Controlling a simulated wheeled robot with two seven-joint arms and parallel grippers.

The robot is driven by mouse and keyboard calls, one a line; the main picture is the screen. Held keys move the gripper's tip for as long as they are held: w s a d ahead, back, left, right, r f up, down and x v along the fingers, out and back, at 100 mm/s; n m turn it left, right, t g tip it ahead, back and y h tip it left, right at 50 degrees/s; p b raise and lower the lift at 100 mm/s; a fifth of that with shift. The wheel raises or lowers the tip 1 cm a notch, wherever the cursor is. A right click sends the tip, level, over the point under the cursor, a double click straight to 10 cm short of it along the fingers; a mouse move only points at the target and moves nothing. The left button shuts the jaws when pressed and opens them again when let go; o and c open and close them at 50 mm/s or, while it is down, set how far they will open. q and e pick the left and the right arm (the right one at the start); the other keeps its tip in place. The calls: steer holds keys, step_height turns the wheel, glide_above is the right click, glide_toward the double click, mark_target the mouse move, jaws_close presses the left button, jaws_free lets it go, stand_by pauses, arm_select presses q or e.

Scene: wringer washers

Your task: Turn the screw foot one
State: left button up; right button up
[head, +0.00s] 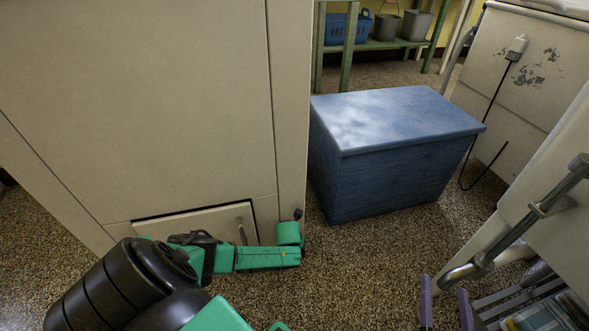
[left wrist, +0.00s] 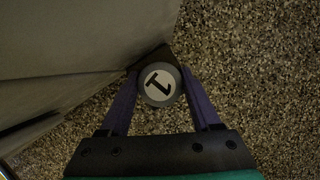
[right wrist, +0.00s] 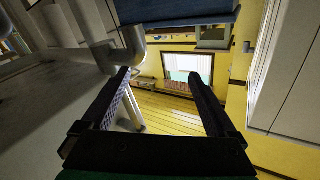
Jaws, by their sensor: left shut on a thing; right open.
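The screw foot (left wrist: 159,86) shows in the left wrist view as a round, pale grey disc with a dark "1" mark, at the lower corner of a pale cabinet. My left gripper (left wrist: 159,76) has its two purple fingers closed on the foot, one on each side. In the head view my green left arm reaches low along the pale cabinet (head: 150,90) to its front right corner; the fingers and foot are not clearly visible there. My right gripper (head: 446,302) is open and empty at the lower right of the head view. Its parted fingers also show in the right wrist view (right wrist: 160,77).
A blue chest (head: 385,165) stands on the speckled floor (head: 350,265) right of the cabinet. A pale machine (head: 530,70) with a hanging black cord stands at the right. A green shelf (head: 385,43) with a blue basket and buckets is behind. Floor between cabinet and chest is clear.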

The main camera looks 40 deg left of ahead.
arm_select(q)
steer(key=o, duration=1.4)
steer(key=shift+r, duration=0.1)
steer(key=p+v, duration=0.2)
steer(key=v, duration=0.1)
arm_select(e)
steer(key=s+f+g, duration=0.5)
steer(key=s+f, duration=0.5)
steer(key=f, duration=0.1)
arm_select(q)
steer(key=p+v, duration=0.8)
steer(key=v, duration=0.3)
steer(key=shift+r, duration=0.15)
arm_select(e)
step_height(320, 180, up, 8)
steer(key=d+n+g+h, duration=0.1)
steer(key=d+g+h, duration=0.1)
steer(key=g, duration=0.1)
steer(key=shift+w+d+f+g, duration=0.15)
steer(key=shift+w+f+g, duration=0.1)
steer(key=shift+w+g, duration=0.2)
